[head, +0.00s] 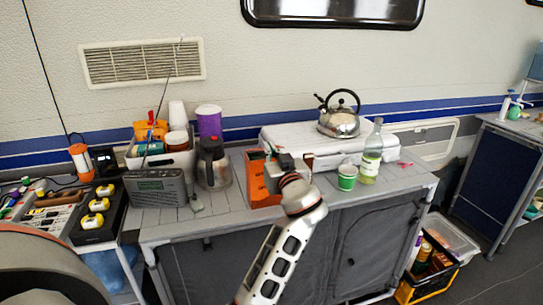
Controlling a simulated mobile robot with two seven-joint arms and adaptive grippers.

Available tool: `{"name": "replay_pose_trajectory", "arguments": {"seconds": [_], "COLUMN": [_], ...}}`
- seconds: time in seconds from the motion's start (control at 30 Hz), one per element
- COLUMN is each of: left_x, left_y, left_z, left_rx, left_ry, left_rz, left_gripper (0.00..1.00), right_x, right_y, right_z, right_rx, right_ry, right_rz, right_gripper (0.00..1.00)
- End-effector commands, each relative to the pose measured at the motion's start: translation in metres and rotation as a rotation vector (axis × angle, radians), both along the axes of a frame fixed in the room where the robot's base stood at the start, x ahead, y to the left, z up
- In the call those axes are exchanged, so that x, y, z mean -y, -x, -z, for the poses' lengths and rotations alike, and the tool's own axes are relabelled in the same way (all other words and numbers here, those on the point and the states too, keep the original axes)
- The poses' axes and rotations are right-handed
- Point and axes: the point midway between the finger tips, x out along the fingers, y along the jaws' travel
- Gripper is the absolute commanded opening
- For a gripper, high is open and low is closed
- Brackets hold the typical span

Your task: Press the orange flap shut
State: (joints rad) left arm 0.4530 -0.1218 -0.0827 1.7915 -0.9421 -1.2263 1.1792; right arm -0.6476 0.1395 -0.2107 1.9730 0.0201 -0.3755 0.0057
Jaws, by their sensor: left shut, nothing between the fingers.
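An orange box-like unit (256,184) stands on the grey slatted counter, in front of the white cooler. Its left part shows, with an open-looking upper side. My left gripper (272,163) is at its upper right, shut and empty, and covers part of it. I cannot tell whether the fingers touch the orange unit, nor how far its flap stands open. My right gripper is not in view.
A coffee pot (214,163) and a grey radio (158,187) stand to the left. A green cup (347,177) and a clear bottle (371,153) stand to the right. A kettle (338,121) sits on the white cooler (300,139) behind.

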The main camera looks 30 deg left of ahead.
Motion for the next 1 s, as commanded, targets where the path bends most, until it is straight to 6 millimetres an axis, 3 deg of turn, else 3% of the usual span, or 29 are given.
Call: {"name": "replay_pose_trajectory", "arguments": {"seconds": [0.03,0.13,0.53,1.0], "left_x": [0.000,0.001,0.002,0.004], "left_y": [-0.001,0.000,0.000,0.001], "left_z": [0.013,0.017,0.033,0.044], "left_rx": [0.003,0.024,0.104,0.196], "left_ry": [-0.010,-0.035,-0.136,-0.243], "left_rz": [0.001,0.001,0.001,0.002], "left_gripper": [0.00,0.00,0.00,0.00], "right_x": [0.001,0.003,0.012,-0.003], "right_y": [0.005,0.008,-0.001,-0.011], "right_z": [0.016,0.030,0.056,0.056], "right_rx": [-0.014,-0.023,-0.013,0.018], "right_ry": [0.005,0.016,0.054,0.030], "right_rz": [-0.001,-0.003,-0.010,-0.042], "right_gripper": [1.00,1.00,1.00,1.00]}}
